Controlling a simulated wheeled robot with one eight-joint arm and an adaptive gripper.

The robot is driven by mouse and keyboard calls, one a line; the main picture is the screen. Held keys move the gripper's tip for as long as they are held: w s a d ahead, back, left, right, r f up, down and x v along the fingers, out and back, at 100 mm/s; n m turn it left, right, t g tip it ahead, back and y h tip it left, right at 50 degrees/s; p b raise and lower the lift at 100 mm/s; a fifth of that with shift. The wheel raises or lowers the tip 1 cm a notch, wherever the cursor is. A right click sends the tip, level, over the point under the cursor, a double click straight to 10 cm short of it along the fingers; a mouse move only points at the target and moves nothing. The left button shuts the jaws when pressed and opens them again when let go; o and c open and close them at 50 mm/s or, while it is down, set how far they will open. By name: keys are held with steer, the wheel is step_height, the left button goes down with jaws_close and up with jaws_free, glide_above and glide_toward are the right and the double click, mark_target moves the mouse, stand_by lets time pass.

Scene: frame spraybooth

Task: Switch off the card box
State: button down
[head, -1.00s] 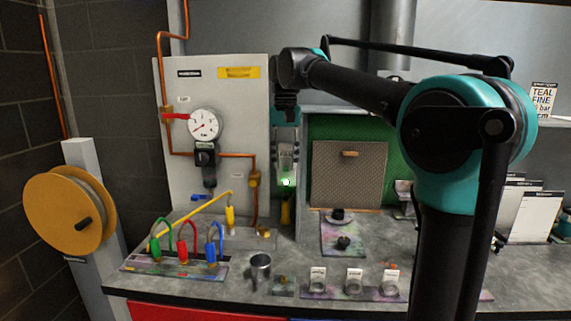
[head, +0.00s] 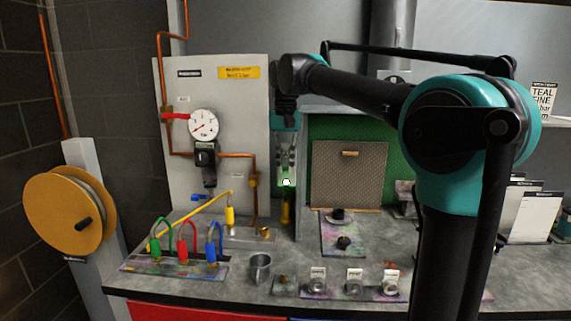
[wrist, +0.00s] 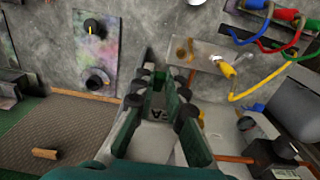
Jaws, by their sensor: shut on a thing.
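My gripper (head: 286,158) points down in the narrow gap between the grey gauge panel and the green back board. In the wrist view my gripper (wrist: 160,90) has its fingers close together around a small pale card with dark letters (wrist: 157,113). The card box is mostly hidden behind my gripper; a small light (head: 286,182) shows white just below the fingertips. Whether the card is still in a slot cannot be told.
A pressure gauge (head: 203,124) and copper pipes are on the panel at left. Coloured plugs (head: 182,252), a metal cup (head: 260,267) and a knob plate (head: 343,243) are on the bench. A brown perforated panel (head: 348,175) leans at right.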

steer(key=shift+s, duration=0.1)
steer(key=t, duration=0.3)
steer(key=shift+s+f, duration=0.35)
steer(key=shift+s, duration=0.05)
steer(key=t, duration=0.1)
steer(key=f+t, duration=0.1)
steer(key=t, duration=0.1)
steer(key=f+t, duration=0.1)
steer(key=t, duration=0.1)
steer(key=shift+s+a, duration=0.1)
steer(key=shift+s, duration=0.25)
steer(key=shift+f+t, duration=0.2)
steer(key=shift+t, duration=0.55)
steer(key=shift+f+t, duration=0.2)
steer(key=shift+t, duration=0.55)
steer(key=c, duration=1.6)
jaws_free()
steer(key=shift+o, duration=0.2)
